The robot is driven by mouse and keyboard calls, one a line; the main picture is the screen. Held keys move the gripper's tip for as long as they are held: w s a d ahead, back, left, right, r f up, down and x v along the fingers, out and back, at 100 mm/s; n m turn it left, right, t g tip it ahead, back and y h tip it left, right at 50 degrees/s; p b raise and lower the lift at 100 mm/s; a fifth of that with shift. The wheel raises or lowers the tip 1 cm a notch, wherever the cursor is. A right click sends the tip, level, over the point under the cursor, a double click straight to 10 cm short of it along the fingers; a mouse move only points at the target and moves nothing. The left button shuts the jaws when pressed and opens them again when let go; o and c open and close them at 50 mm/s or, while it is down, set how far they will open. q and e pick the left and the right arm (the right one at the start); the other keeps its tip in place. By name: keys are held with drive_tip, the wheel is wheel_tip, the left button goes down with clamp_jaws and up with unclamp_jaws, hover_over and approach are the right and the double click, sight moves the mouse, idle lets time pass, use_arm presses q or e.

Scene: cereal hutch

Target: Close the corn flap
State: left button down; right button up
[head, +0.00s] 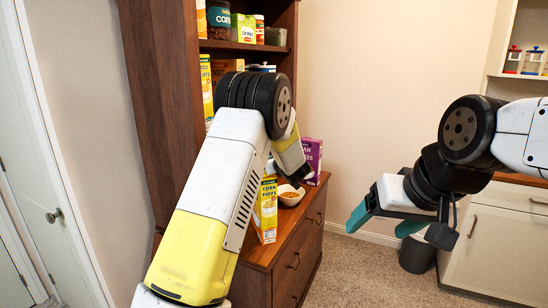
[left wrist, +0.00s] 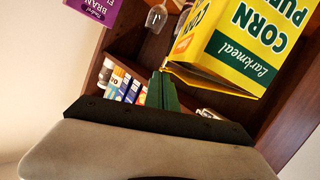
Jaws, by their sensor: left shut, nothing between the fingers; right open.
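The yellow and green corn puffs box (head: 266,212) stands upright on the hutch counter, partly behind my left arm. In the left wrist view the box (left wrist: 245,45) appears upside down, its top end toward my fingers. A thin yellow and brown corn flap edge (left wrist: 210,82) shows at that end; how far it stands open is hard to tell. My left gripper (left wrist: 162,78) is shut and empty, its green fingers just beside the flap edge; I cannot tell whether they touch. In the head view its fingers are mostly hidden. My right gripper (head: 385,222) is open and empty, away from the hutch.
A purple bran box (head: 312,158) stands behind a white bowl (head: 291,196) of food on the counter (head: 290,228). Shelves above hold jars and packets. A grey bin (head: 416,254) stands on the floor at the right, by a white cabinet. Open floor lies between.

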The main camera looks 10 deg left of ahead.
use_arm(q)
drive_tip(key=shift+w+d+f, duration=0.1)
drive_tip(key=shift+d+f, duration=0.15)
drive_tip(key=shift+f, duration=0.65)
